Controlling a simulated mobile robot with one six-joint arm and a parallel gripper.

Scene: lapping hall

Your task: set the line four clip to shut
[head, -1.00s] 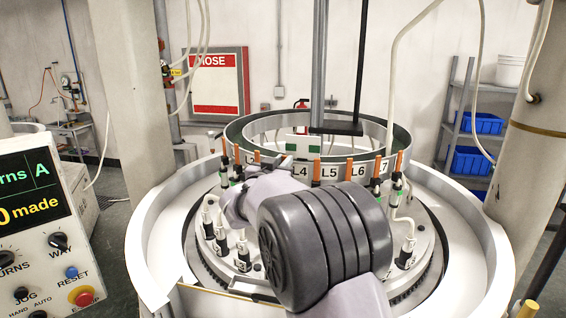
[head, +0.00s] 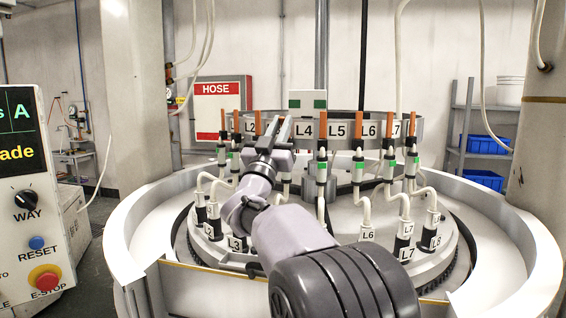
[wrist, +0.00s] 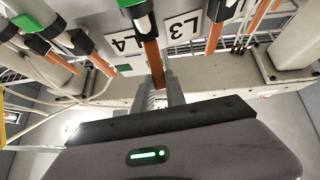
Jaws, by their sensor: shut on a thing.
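The line four clip shows in the wrist view as an upright orange rod (wrist: 154,65) below a black and white body with a little green. The L4 label (wrist: 124,42) is beside it on the left and the L3 label on the right. My gripper (wrist: 160,88) is shut on this orange rod, one finger on each side. In the head view my gripper (head: 275,132) reaches the row just left of the L4 label (head: 303,128). Its fingers and wrist hide most of the clip there, so I cannot tell its setting.
Neighbouring orange-topped clips with green bands, such as line five's (head: 322,165), stand close on both sides. White hoses run down to the round plate. A control box (head: 35,200) with a red E-STOP knob is at the left. The pale round rim (head: 520,240) encircles the machine.

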